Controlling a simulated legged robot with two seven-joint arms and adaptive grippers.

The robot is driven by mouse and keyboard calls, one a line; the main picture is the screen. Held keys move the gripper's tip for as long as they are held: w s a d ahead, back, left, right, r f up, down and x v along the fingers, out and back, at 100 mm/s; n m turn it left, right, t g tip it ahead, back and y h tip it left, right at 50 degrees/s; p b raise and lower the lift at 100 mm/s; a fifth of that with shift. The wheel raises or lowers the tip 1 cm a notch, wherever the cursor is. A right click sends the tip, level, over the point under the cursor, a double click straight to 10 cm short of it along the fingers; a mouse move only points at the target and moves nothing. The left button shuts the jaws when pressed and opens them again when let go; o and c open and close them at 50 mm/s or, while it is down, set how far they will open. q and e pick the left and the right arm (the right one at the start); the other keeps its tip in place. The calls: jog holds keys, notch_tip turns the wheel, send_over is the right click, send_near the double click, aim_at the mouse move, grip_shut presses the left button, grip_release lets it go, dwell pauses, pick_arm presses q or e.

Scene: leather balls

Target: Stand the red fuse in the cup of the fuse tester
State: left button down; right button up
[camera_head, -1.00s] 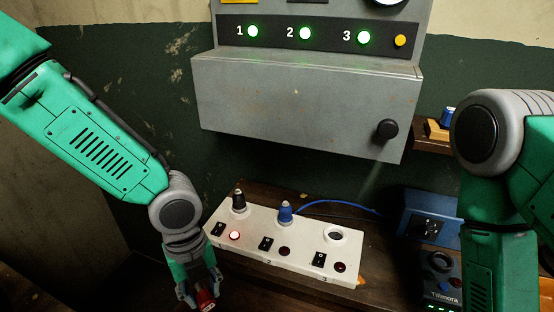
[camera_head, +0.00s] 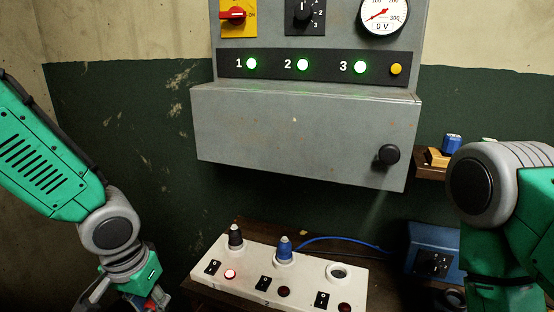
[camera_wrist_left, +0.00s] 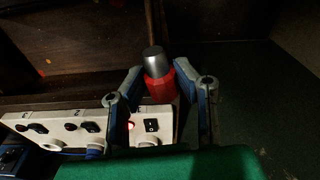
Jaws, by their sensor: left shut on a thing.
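The red fuse (camera_wrist_left: 160,88), with a grey metal tip, is held between the two fingers of my left gripper (camera_wrist_left: 160,95) in the wrist view. In the head view my left gripper (camera_head: 152,301) is at the bottom edge, left of the white socket strip, and only a bit of red shows there. A blue box with a dark dial (camera_head: 432,262) stands at the right; I cannot tell whether it belongs to the fuse tester. No cup of a tester is clearly visible. My right arm is at the right edge, but its gripper is out of view.
The white strip (camera_head: 265,284) holds a black fuse (camera_head: 235,236) and a blue fuse (camera_head: 285,248); its third socket (camera_head: 338,272) is empty. A grey cabinet (camera_head: 300,130) hangs above. A small shelf (camera_head: 428,172) carries a blue item (camera_head: 451,143).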

pick_arm(q)
jog(key=shift+a+n, duration=0.3)
jog(key=shift+n, duration=0.7)
jog(key=s+f, duration=0.4)
jog(key=f, duration=0.1)
jog(key=shift+s+f, duration=0.1)
jog(key=shift+f, duration=0.05)
jog(key=s+d+r+n+g+p, duration=0.1)
jog(key=d+n+p, duration=0.2)
jog(key=n, duration=1.3)
jog(key=s+d+r+n+g+p, duration=0.1)
jog(key=d+r+n+p, duration=0.1)
jog(key=d+n, duration=0.7)
jog(key=n+p, duration=0.1)
jog(key=n, duration=0.6)
jog(key=shift+d+g+y, duration=0.25)
jog(key=shift+g+y, duration=0.15)
